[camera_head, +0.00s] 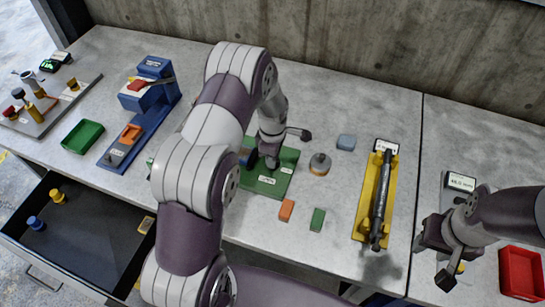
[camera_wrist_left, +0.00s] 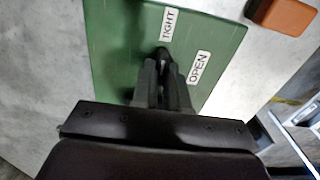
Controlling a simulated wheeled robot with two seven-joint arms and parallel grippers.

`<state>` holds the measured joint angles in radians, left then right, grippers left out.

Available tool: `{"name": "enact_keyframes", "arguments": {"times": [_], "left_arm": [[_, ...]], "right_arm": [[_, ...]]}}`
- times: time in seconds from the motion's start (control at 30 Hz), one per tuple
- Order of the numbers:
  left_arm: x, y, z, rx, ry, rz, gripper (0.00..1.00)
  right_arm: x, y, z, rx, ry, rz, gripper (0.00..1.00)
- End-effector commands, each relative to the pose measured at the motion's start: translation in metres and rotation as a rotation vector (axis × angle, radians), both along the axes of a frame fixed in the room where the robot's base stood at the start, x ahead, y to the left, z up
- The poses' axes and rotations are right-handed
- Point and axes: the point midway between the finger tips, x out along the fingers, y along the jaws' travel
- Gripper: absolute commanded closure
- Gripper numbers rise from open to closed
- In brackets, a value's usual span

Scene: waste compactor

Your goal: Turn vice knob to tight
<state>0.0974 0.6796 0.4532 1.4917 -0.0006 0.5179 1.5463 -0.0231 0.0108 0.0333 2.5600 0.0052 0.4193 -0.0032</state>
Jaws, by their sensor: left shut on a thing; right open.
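The vice's green base plate (camera_head: 284,168) lies on the bench under my left gripper. It fills the upper part of the left wrist view (camera_wrist_left: 115,45), with a TIGHT label (camera_wrist_left: 170,23) and an OPEN label (camera_wrist_left: 200,67). My left gripper (camera_wrist_left: 165,68) points down over the plate and is shut on the dark vice knob (camera_wrist_left: 163,52), whose tip shows between the two labels, near TIGHT. My left gripper (camera_head: 270,158) and arm hide much of the vice in the head view. My right gripper (camera_head: 448,262) is open and empty above the bench at the right.
An orange block (camera_head: 287,210) and a green block (camera_head: 317,219) lie before the plate. A blue device (camera_head: 150,85), a green tray (camera_head: 83,137) and an open drawer (camera_head: 95,235) are at left.

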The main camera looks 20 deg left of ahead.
Motion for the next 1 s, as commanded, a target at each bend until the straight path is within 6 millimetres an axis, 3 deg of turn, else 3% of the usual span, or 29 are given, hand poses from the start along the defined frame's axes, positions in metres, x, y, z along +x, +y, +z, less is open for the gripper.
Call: {"name": "enact_keyframes", "arguments": {"times": [0.1, 0.13, 0.2, 0.57, 1.0], "left_arm": [[0.001, 0.0, 0.001, -0.001, -0.003, 0.003, 1.0], [0.001, 0.0, 0.001, -0.001, -0.003, 0.003, 0.8], [0.001, 0.0, 0.001, -0.001, -0.003, 0.002, 0.61], [0.001, 0.0, 0.007, 0.0, -0.004, 0.0, 0.61], [0.001, 0.0, 0.112, 0.0, -0.006, 0.001, 0.61]], "right_arm": [[0.0, 0.0, 0.0, 0.0, 0.0, 0.0, 0.57], [0.0, 0.0, 0.0, 0.0, 0.0, 0.0, 0.57], [0.0, 0.0, 0.0, 0.0, 0.0, 0.0, 0.57], [0.0, 0.0, -0.003, 0.0, 0.0, 0.0, 0.57], [0.0, 0.0, -0.023, 0.0, 0.0, 0.0, 0.57]]}}
